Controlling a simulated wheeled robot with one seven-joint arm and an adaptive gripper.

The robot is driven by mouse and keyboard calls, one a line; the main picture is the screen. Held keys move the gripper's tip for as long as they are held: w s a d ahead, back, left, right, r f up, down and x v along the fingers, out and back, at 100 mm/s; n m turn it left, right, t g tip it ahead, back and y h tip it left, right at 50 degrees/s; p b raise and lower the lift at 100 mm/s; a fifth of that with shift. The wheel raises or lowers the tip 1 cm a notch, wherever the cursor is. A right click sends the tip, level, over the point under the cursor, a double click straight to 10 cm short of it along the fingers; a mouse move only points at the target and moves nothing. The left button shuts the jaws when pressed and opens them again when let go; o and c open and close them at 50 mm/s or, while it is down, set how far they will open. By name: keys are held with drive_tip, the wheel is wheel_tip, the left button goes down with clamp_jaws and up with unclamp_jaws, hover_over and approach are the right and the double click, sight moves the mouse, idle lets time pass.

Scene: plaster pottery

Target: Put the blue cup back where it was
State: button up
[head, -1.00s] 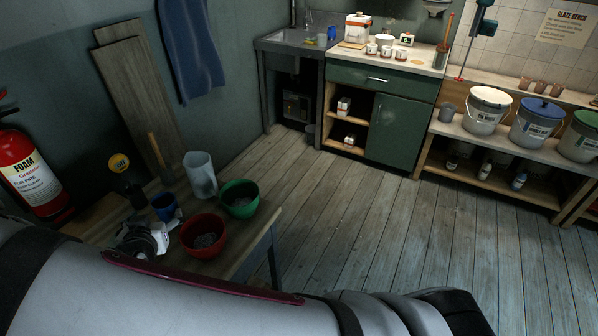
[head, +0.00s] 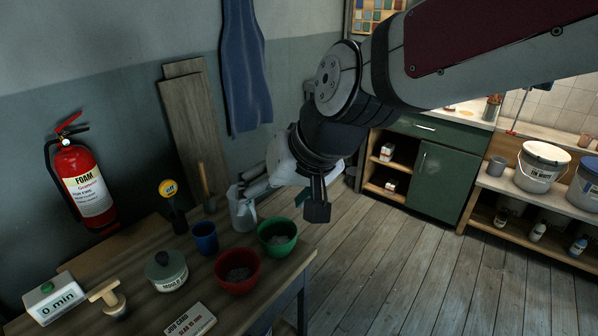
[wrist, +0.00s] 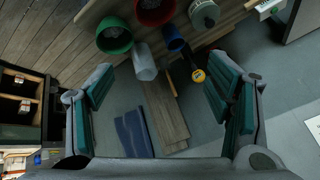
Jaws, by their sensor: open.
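The blue cup (head: 205,238) stands upright on the wooden table (head: 150,240), just left of the clear jug (head: 242,210) and behind the red bowl (head: 237,270). The blue cup also shows in the wrist view (wrist: 174,40), beyond the jaws near the top. My gripper (head: 308,203) hangs in the air at the right of the table, up and right of the green bowl (head: 277,237). In the wrist view my gripper (wrist: 153,75) has its teal-padded fingers wide apart with nothing between them. My arm hides the sink corner.
A lidded grey-green pot (head: 167,271), a stamp-like wooden tool (head: 108,297), a white timer box (head: 54,298) and a card (head: 190,320) share the table. A yellow-topped item (head: 170,195) stands behind the cup. A fire extinguisher (head: 83,185) hangs left. Floor is clear right of the table.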

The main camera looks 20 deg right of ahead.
drive_tip(key=s+d+r+h, duration=0.2)
drive_tip(key=s+d+h, duration=0.1)
drive_tip(key=s+d, duration=0.6)
drive_tip(key=s, duration=0.4)
drive_tip(key=shift+d+r+n+g, duration=0.2)
drive_tip(key=shift+r+n+g, duration=0.1)
